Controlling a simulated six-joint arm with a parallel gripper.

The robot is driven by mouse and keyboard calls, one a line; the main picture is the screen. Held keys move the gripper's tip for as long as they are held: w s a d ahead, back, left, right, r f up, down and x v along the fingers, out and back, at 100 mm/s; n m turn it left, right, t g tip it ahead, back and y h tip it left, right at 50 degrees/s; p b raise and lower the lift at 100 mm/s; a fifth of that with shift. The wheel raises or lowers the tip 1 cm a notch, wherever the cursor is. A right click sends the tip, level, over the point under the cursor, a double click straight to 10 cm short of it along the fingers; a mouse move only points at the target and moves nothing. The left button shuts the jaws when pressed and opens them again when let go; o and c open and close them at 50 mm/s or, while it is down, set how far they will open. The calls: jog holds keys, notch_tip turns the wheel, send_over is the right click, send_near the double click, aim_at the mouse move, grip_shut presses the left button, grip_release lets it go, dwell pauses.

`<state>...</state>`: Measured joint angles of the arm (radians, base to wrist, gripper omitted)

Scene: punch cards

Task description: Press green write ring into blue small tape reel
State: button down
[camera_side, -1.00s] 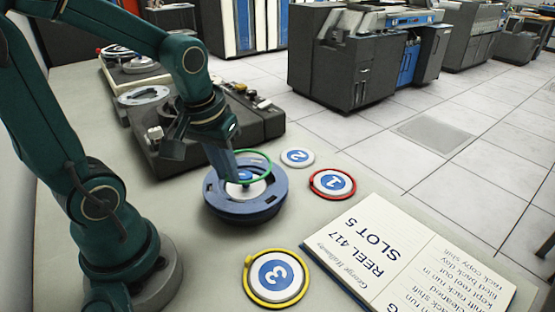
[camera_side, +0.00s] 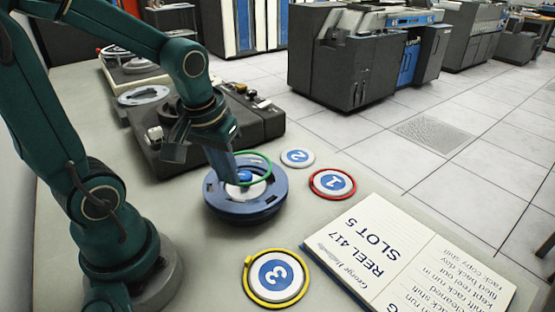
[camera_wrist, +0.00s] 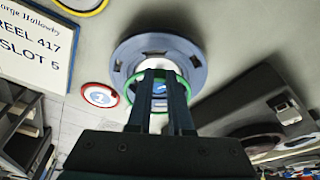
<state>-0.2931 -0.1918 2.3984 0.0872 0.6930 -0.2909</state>
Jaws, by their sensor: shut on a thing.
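The green write ring (camera_side: 267,161) is thin and round, held in my gripper (camera_side: 242,178) with its fingers shut on the ring's near edge. In the side view it appears just above the blue small tape reel (camera_side: 240,208), overlapping its far right part. The reel lies flat on the table and has a pale hub at its middle. In the wrist view the ring (camera_wrist: 188,88) frames my fingers (camera_wrist: 160,76), with the reel (camera_wrist: 196,70) behind them. The fingers hide part of the hub. I cannot tell whether the ring touches the reel.
A bare number 2 disc (camera_side: 297,157), a number 1 disc with a red ring (camera_side: 332,184) and a number 3 disc with a yellow ring (camera_side: 277,278) lie around the reel. An open notebook (camera_side: 385,245) lies at right. A dark machine (camera_side: 255,122) stands behind.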

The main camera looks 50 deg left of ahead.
aim_at(227, 190)
jog(key=shift+s+d+x, duration=0.1)
jog(key=shift+s+x, duration=0.05)
jog(key=shift+x, duration=0.6)
jog(key=shift+s+d+x, duration=0.1)
jog(key=shift+s+x, duration=0.05)
jog(key=shift+x, duration=0.55)
jog(key=shift+s+d+x, duration=0.1)
jog(key=shift+s+x, duration=0.05)
jog(key=shift+x, duration=0.6)
dwell(1.9)
jog(key=shift+a+f, duration=0.1)
jog(key=c, duration=0.8)
grip_release()
jog(key=shift+s, duration=0.1)
jog(key=shift+c, duration=0.8)
jog(key=shift+v, duration=0.75)
jog(key=w+v, duration=0.1)
jog(key=v, duration=0.5)
jog(key=shift+w+a+r, duration=0.35)
jog(key=shift+a+r, duration=0.05)
jog(key=shift+r, duration=0.05)
jog(key=shift+d, duration=0.1)
